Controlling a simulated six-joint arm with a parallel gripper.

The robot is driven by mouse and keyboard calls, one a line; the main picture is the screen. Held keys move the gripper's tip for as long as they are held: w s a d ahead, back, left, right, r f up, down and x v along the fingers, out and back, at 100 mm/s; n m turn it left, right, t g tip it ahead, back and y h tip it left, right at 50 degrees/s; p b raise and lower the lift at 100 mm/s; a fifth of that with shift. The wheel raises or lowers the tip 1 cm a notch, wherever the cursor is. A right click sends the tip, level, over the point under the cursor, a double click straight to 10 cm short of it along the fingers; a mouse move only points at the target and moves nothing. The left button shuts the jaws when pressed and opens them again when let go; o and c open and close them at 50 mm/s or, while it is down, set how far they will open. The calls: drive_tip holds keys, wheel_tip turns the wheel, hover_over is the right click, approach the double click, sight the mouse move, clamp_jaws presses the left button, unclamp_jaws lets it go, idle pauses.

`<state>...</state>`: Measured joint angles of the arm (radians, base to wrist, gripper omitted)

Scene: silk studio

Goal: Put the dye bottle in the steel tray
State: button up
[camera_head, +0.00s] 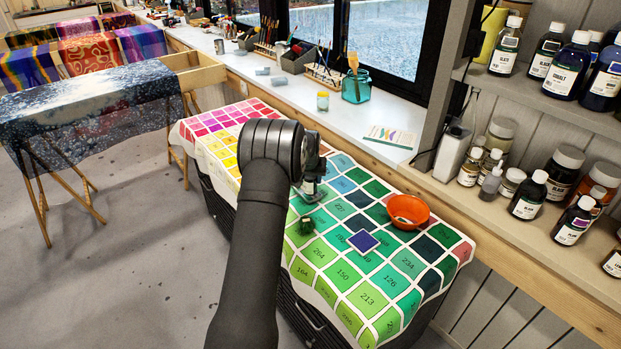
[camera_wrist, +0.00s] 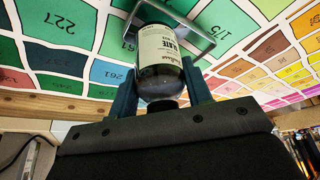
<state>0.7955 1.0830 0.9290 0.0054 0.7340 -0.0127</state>
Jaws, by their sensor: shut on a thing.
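The dye bottle (camera_wrist: 160,62) has a pale label, dark contents and a black cap, which faces me in the wrist view. My gripper (camera_wrist: 160,85) is shut on it, with one dark finger on each side near the cap end. The steel tray (camera_wrist: 205,42) shows as a thin metal rim around the bottle's far end. The bottle's base overlaps the tray's opening; I cannot tell whether it touches the bottom. In the head view my gripper (camera_head: 312,178) is over the middle of the patterned cloth, and my arm hides most of the bottle and tray.
An orange bowl (camera_head: 408,211) stands right of my gripper on the number-patterned cloth (camera_head: 368,300). Shelves with several dye bottles (camera_head: 529,195) stand at the right.

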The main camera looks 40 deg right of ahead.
drive_tip(key=shift+f, duration=0.1)
drive_tip(key=shift+f, duration=0.5)
drive_tip(key=o, duration=1.1)
drive_tip(key=shift+c, duration=0.2)
drive_tip(key=shift+r, duration=0.1)
drive_tip(key=shift+r, duration=0.25)
drive_tip(key=v, duration=1.2)
drive_tip(key=shift+r, duration=0.25)
drive_tip(key=shift+f, duration=0.1)
